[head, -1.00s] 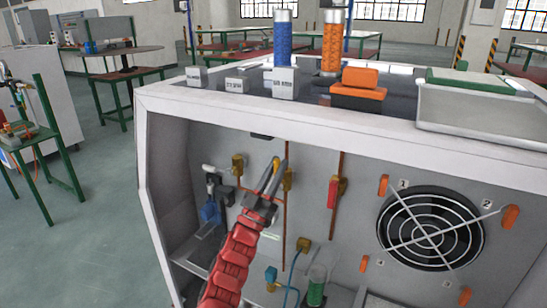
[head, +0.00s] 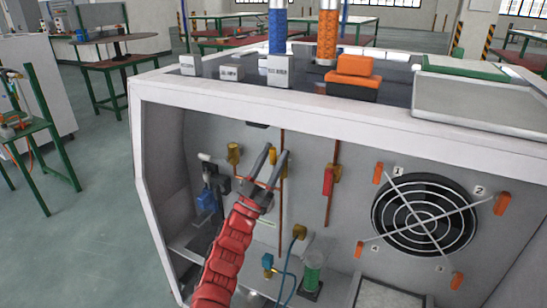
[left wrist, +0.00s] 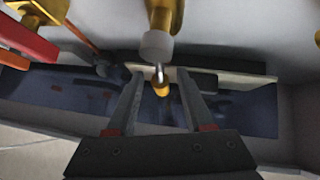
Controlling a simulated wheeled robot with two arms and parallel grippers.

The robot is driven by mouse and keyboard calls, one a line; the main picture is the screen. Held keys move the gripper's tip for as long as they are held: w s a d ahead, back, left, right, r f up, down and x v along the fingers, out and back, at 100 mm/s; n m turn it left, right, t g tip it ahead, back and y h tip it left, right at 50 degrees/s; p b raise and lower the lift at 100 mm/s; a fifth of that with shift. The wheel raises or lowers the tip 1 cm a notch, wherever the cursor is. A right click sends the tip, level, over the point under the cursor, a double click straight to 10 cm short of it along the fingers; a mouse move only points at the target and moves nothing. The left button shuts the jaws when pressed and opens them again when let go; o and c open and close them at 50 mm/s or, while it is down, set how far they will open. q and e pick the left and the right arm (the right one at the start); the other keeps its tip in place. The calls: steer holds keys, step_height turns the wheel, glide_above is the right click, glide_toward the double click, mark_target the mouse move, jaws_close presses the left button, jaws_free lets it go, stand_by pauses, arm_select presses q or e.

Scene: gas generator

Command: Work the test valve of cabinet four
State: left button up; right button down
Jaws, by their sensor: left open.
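The open grey cabinet (head: 205,103) fills the middle and right of the head view. My left gripper (head: 272,157) is open inside it, fingers pointing up and inward at the pipework on the back wall. A brass fitting (head: 283,170) on a copper pipe is partly hidden behind the fingers. In the left wrist view a brass valve body with a grey end (left wrist: 158,42) is just ahead of my left gripper (left wrist: 160,78). A small yellow-tipped part (left wrist: 161,89) shows between the fingers, with gaps on both sides. I cannot tell which fitting is the test valve. My right gripper is out of view.
A red-handled valve (head: 328,182) is right of the gripper, another brass valve (head: 233,153) left. A fan (head: 425,215) with orange clips is farther right. A hose fitting (head: 299,232) and a green cylinder (head: 313,270) are below.

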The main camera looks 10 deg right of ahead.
arm_select(q)
steer(key=p+v, duration=0.1)
steer(key=v, duration=1.6)
steer(key=shift+s, duration=0.15)
steer(key=shift+a+f, duration=0.1)
steer(key=shift+f, duration=0.05)
